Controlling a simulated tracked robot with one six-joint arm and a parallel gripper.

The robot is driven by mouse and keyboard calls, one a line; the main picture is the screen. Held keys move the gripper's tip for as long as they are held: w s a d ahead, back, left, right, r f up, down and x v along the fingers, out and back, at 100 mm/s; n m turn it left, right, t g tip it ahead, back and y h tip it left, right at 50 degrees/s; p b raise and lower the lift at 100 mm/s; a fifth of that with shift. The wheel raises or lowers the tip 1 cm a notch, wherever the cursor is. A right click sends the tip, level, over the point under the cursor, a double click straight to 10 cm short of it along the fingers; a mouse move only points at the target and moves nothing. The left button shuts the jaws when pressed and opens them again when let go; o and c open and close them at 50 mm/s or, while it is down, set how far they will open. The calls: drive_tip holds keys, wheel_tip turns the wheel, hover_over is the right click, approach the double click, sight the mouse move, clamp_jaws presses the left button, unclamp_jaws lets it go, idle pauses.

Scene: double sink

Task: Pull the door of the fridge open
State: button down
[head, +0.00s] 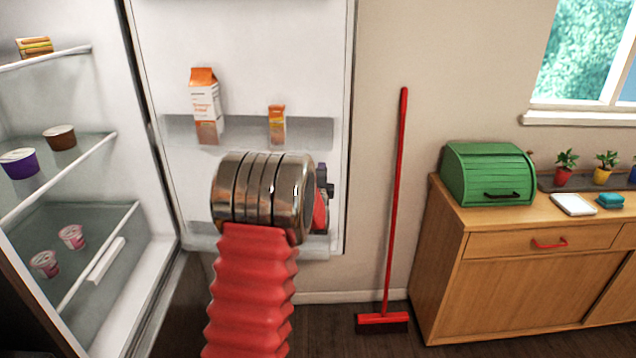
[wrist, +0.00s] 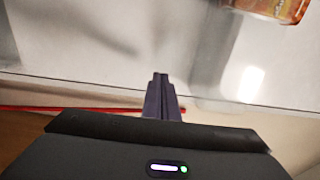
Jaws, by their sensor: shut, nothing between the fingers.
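The fridge door (head: 250,60) stands wide open in the head view, its white inner side facing me. Its shelves hold a tall orange-and-white carton (head: 205,105) and a small orange carton (head: 277,125). The fridge interior (head: 75,215) shows at the left. My gripper is mostly hidden behind my metal wrist in the head view, near the door's lower right part. The door handle is not visible.
Glass fridge shelves hold several tubs, including a purple one (head: 19,163). A red broom (head: 396,200) leans on the wall right of the door. A wooden cabinet (head: 530,260) with a green bread box (head: 488,175) stands at the right. Some floor shows between door and cabinet.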

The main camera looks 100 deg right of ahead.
drive_tip(key=v, duration=0.7)
drive_tip(key=shift+w, duration=0.15)
idle(0.6)
